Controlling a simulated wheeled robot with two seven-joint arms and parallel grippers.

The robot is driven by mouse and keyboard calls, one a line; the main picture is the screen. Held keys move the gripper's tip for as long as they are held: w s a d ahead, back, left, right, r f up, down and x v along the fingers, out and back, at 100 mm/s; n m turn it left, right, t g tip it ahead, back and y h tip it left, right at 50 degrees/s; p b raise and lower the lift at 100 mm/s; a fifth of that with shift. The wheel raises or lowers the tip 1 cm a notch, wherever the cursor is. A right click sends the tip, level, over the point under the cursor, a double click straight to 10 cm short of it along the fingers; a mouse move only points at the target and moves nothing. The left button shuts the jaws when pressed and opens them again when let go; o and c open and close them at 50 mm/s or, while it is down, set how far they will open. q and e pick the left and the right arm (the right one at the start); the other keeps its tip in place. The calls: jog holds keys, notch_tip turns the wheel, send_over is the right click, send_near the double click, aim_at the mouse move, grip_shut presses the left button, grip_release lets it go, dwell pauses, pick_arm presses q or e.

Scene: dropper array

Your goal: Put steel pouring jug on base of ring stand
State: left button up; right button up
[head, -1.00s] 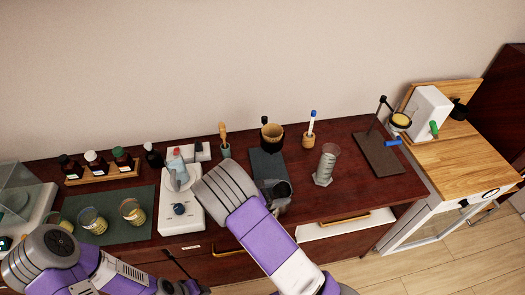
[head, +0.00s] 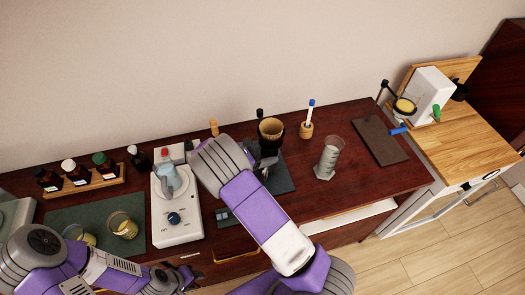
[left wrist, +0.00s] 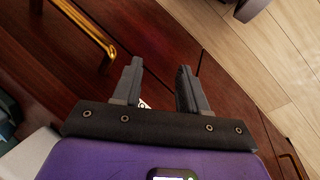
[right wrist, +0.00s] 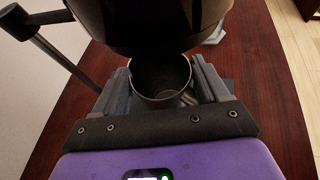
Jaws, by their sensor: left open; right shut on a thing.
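The steel pouring jug (right wrist: 160,82) is between the fingers of my right gripper (right wrist: 163,85), which is shut on it. In the head view my right gripper (head: 262,160) is below the black cup on the middle stand, and hides most of the jug. This ring stand has a dark slab base (head: 282,180), and its rod (right wrist: 50,45) shows in the right wrist view. The black cup (right wrist: 150,25) hangs just over the jug. I cannot tell whether the jug touches the base. My left gripper (left wrist: 158,88) is open and empty, in front of the drawer fronts.
A graduated cylinder (head: 328,158) stands right of the slab. A second stand with a brown base (head: 380,142) holds a yellow-lined funnel (head: 404,106). A white stirrer-like device (head: 175,218) with a flask stands left. A wooden holder (head: 306,130) stands behind.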

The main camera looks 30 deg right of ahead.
jog(key=shift+s+f, duration=0.1)
jog(key=shift+s, duration=0.55)
jog(key=o, duration=1.5)
jog(key=shift+w, duration=0.2)
pick_arm(q)
jog(key=shift+s, duration=0.45)
pick_arm(e)
jog(key=shift+s, duration=0.1)
pick_arm(q)
jog(key=shift+f, duration=0.1)
pick_arm(e)
jog(key=v, duration=1.2)
jog(key=shift+r, duration=0.25)
